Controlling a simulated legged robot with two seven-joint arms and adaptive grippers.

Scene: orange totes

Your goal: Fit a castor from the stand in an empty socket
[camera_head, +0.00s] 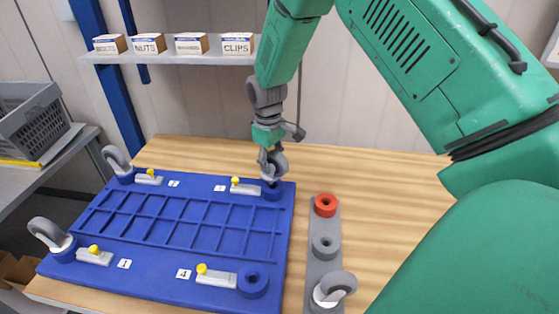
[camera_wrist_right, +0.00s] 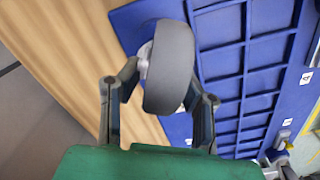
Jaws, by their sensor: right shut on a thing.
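My right gripper (camera_head: 272,140) points down at the back right corner of the blue board (camera_head: 150,270), shut on a grey-wheeled castor (camera_head: 278,163). The castor's lower end is at the back right socket (camera_head: 272,193); I cannot tell whether it is seated in it. In the right wrist view the castor's wheel (camera_wrist_right: 172,68) stands between both fingers of the gripper (camera_wrist_right: 158,100). The front right socket (camera_head: 253,281) is empty. Castors stand in the back left (camera_head: 116,160) and front left (camera_head: 48,234) corners. The grey stand (camera_head: 325,265) holds another castor (camera_head: 334,287). My left gripper is out of view.
Latches with yellow knobs (camera_head: 218,277) lie beside the sockets. A shelf (camera_head: 170,57) with small boxes is behind. The wooden table (camera_head: 385,180) is clear behind the stand.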

